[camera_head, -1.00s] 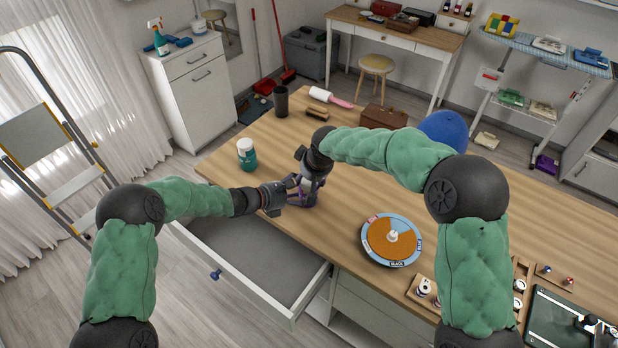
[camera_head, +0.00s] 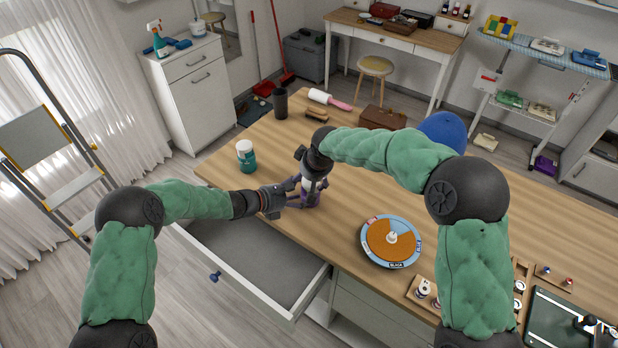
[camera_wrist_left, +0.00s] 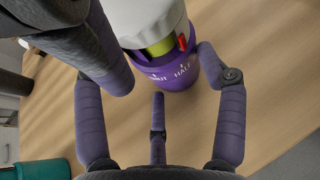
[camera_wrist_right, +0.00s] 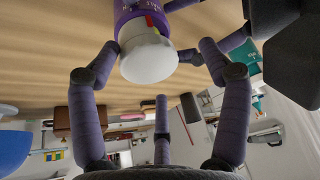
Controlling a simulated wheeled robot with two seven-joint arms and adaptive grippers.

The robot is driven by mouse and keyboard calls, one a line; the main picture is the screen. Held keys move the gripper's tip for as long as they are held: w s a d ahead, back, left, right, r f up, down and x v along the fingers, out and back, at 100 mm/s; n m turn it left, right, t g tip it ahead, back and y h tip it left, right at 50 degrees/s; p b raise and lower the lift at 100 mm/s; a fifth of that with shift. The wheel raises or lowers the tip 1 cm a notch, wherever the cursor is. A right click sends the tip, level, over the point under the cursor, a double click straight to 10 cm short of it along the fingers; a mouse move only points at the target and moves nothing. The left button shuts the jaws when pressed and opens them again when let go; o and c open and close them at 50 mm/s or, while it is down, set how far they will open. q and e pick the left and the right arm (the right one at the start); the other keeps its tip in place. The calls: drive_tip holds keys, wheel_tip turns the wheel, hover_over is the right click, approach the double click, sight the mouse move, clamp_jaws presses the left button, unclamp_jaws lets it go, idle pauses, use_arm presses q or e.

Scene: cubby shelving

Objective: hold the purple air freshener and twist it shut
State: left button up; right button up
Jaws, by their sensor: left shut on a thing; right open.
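My left gripper (camera_head: 291,191) is shut on the base from the side. My right gripper (camera_head: 308,174) comes from above, its fingers open around the white top (camera_wrist_right: 150,62), which shows between them in the right wrist view. Contact of the right fingers with the top is unclear.
A teal jar with white lid (camera_head: 246,157) stands to the left. A round orange-and-blue dial (camera_head: 391,242) is to the right. An open drawer (camera_head: 250,262) juts out in front.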

use_arm(q)
drive_tip(key=shift+f, duration=0.15)
drive_tip(key=shift+c, duration=0.2)
use_arm(e)
drive_tip(key=shift+f, duration=0.1)
use_arm(q)
drive_tip(key=shift+c, duration=0.8)
use_arm(e)
drive_tip(key=shift+w+d+r, duration=0.1)
drive_tip(key=shift+d+r, duration=0.1)
drive_tip(key=shift+r, duration=0.45)
use_arm(q)
drive_tip(key=shift+c, duration=0.3)
use_arm(e)
drive_tip(key=d+r, duration=0.4)
drive_tip(key=r, duration=0.7)
drive_tip(key=shift+w+d+r, duration=0.25)
drive_tip(key=shift+w, duration=0.15)
drive_tip(key=v, duration=1.2)
